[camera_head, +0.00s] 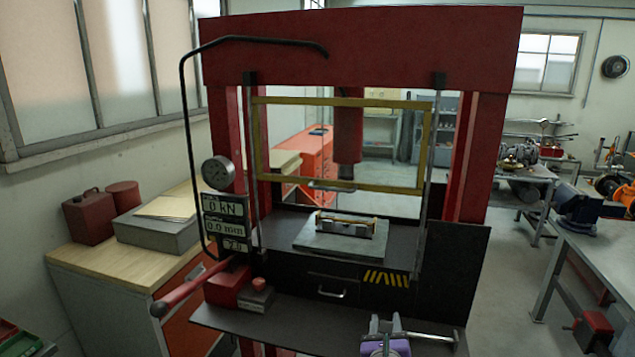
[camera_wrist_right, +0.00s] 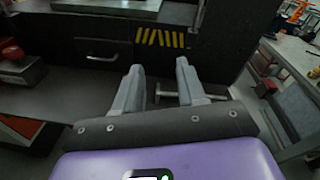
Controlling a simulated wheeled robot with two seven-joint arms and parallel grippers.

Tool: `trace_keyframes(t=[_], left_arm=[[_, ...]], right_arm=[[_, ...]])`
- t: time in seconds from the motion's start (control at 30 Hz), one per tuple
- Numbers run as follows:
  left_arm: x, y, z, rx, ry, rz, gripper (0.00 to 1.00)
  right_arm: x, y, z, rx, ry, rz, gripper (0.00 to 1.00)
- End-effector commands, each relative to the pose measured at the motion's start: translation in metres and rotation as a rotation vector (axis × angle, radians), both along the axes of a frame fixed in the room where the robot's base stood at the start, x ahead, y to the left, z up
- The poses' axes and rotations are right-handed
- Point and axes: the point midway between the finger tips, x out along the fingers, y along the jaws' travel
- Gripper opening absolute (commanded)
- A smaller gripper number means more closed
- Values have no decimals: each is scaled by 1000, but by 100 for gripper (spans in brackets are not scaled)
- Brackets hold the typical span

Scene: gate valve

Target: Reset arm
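My right gripper (camera_head: 386,325) shows at the bottom of the head view, in front of the press's lower shelf. Its two grey fingers stand apart with nothing between them; the wrist view shows the same open gripper (camera_wrist_right: 160,85). My left gripper is not in view. The red press (camera_head: 360,45) fills the middle, with a yellow-framed guard (camera_head: 258,140) and a red ram (camera_head: 348,135) above a grey plate (camera_head: 320,242). A small metal part with a light strip (camera_head: 345,224) lies on the plate. A red lever (camera_head: 190,290) sticks out at the lower left.
A dark drawer front with a handle (camera_head: 331,293) and yellow stripes (camera_head: 387,278) lies under the plate. A metal bar (camera_head: 432,337) lies beside my right gripper. A workbench (camera_head: 600,260) stands at the right, with open floor (camera_head: 510,300) before it.

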Motion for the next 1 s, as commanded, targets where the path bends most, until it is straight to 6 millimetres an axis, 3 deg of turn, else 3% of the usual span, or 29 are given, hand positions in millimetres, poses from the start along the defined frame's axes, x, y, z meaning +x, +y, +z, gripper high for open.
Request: trace_keyframes(t=[0.27, 0.47, 0.6, 0.7, 0.83, 1.0], left_arm=[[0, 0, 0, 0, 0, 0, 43], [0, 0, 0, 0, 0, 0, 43], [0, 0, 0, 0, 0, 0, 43], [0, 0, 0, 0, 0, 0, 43], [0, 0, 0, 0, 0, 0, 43], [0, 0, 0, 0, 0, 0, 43]], right_arm=[[-10, 11, -98, -404, 277, 202, 40], [-51, 22, -208, -841, 534, 547, 40], [-102, 31, -282, -1142, 650, 893, 40], [-148, 37, -327, -1326, 669, 1172, 40], [-212, 45, -370, -1510, 599, 1545, 40], [-279, 54, -398, -1636, 412, 1908, 40]])
